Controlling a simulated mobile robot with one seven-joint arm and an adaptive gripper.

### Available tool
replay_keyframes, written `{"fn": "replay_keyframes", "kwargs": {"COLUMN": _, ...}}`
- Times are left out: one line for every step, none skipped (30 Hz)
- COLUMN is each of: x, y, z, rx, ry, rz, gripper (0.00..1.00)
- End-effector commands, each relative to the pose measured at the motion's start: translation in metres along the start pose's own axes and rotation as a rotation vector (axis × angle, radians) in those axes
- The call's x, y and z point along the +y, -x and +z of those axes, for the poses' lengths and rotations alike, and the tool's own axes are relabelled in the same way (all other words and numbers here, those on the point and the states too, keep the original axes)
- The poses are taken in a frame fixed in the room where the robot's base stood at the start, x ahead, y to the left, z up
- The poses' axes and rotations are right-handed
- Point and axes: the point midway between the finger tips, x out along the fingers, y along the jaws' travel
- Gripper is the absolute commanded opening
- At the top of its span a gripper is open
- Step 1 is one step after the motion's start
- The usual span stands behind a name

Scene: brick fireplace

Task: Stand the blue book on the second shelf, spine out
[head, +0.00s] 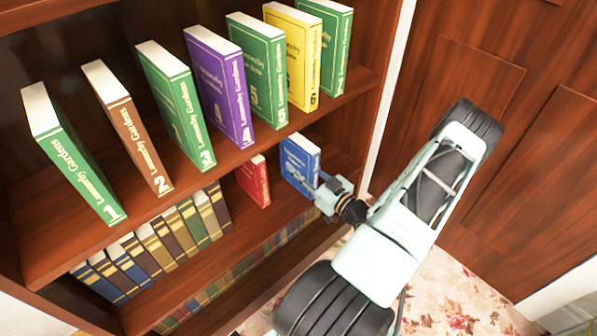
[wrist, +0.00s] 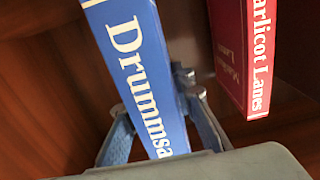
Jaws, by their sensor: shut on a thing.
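The blue book (head: 299,163) is upright, slightly tilted in the wrist view, at the right part of the second shelf (head: 278,214). Its spine, lettered "Drummsa...", faces out toward my wrist camera (wrist: 135,75). My gripper (head: 314,190) is shut on the blue book, with one finger on each side of it in the wrist view (wrist: 155,102). The book's lower end is hidden by my gripper, so I cannot tell whether it touches the shelf board.
A red book (head: 254,182) stands just left of the blue book, with a gap between; it also shows in the wrist view (wrist: 243,50). A row of old books (head: 160,245) fills the shelf's left. Several numbered books stand on the shelf above. The bookcase's right side wall (head: 352,150) is close.

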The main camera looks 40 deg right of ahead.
Motion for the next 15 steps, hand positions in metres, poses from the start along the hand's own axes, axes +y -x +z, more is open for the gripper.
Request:
{"fn": "replay_keyframes", "kwargs": {"x": -0.0001, "y": -0.0004, "z": 0.0087, "rx": 0.004, "ry": -0.001, "rz": 0.000, "gripper": 0.00}}
{"fn": "replay_keyframes", "kwargs": {"x": -0.0001, "y": -0.0004, "z": 0.0112, "rx": 0.004, "ry": -0.001, "rz": 0.000, "gripper": 0.00}}
{"fn": "replay_keyframes", "kwargs": {"x": 0.0001, "y": -0.0004, "z": 0.0127, "rx": 0.005, "ry": 0.000, "rz": 0.000, "gripper": 0.00}}
{"fn": "replay_keyframes", "kwargs": {"x": 0.0002, "y": -0.0005, "z": 0.0126, "rx": 0.005, "ry": 0.001, "rz": 0.000, "gripper": 0.00}}
{"fn": "replay_keyframes", "kwargs": {"x": 0.0002, "y": -0.0005, "z": 0.0121, "rx": 0.005, "ry": 0.001, "rz": 0.000, "gripper": 0.00}}
{"fn": "replay_keyframes", "kwargs": {"x": 0.0002, "y": -0.0005, "z": 0.0114, "rx": 0.005, "ry": 0.002, "rz": -0.001, "gripper": 0.00}}
{"fn": "replay_keyframes", "kwargs": {"x": 0.0002, "y": -0.0005, "z": 0.0113, "rx": 0.005, "ry": 0.001, "rz": -0.001, "gripper": 0.00}}
{"fn": "replay_keyframes", "kwargs": {"x": 0.0001, "y": -0.0005, "z": 0.0112, "rx": 0.005, "ry": 0.001, "rz": -0.001, "gripper": 0.00}}
{"fn": "replay_keyframes", "kwargs": {"x": 0.0000, "y": -0.0005, "z": 0.0112, "rx": 0.005, "ry": 0.001, "rz": -0.001, "gripper": 0.00}}
{"fn": "replay_keyframes", "kwargs": {"x": 0.0000, "y": -0.0005, "z": 0.0114, "rx": 0.005, "ry": 0.001, "rz": -0.001, "gripper": 0.00}}
{"fn": "replay_keyframes", "kwargs": {"x": 0.0000, "y": -0.0005, "z": 0.0121, "rx": 0.004, "ry": 0.001, "rz": -0.001, "gripper": 0.00}}
{"fn": "replay_keyframes", "kwargs": {"x": -0.0001, "y": -0.0005, "z": 0.0136, "rx": 0.004, "ry": 0.001, "rz": -0.001, "gripper": 0.00}}
{"fn": "replay_keyframes", "kwargs": {"x": -0.0002, "y": -0.0005, "z": 0.0149, "rx": 0.004, "ry": 0.001, "rz": -0.001, "gripper": 0.00}}
{"fn": "replay_keyframes", "kwargs": {"x": -0.0002, "y": -0.0006, "z": 0.0160, "rx": 0.004, "ry": 0.001, "rz": -0.001, "gripper": 0.00}}
{"fn": "replay_keyframes", "kwargs": {"x": -0.0002, "y": 0.0000, "z": 0.0158, "rx": 0.000, "ry": 0.000, "rz": -0.001, "gripper": 0.27}}
